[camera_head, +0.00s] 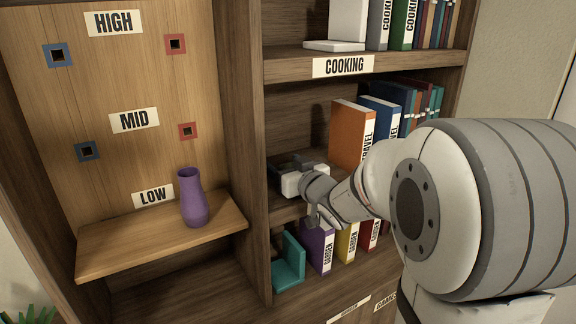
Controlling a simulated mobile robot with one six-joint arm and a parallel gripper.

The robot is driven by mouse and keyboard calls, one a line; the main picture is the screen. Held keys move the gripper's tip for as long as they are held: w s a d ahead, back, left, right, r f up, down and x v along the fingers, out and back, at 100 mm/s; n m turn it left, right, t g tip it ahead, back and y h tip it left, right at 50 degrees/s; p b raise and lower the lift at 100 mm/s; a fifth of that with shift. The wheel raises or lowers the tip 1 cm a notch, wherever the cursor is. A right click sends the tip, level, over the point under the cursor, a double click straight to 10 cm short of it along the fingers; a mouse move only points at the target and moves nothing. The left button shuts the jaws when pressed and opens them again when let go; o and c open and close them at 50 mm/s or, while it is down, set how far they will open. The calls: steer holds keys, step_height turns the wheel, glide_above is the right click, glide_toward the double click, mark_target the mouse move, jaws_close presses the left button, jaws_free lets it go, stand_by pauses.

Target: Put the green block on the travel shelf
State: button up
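No plain green block can be made out. A teal-green L-shaped piece (290,264) stands on the lowest shelf in view, left of the books labelled GARDEN. The travel shelf, where an orange TRAVEL book (352,134) and a blue TRAVEL book (380,112) stand upright, is the middle one on the right. Its label strip is not visible. My gripper (286,166) is at the left end of this shelf, left of the orange book. Its fingers point away from the camera, and whether they hold anything is unclear. My arm hides the shelf's right front.
The COOKING shelf (285,68) is above, with a white L-shaped piece (345,28) and several books. An upright divider (244,130) is close to the gripper's left. A purple vase (194,199) stands on the LOW board (130,245). Blue and red square sockets dot the back panel.

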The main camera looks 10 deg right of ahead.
steer(key=shift+r, duration=0.2)
steer(key=v, duration=1.2)
steer(key=shift+p, duration=0.3)
steer(key=shift+f, duration=0.1)
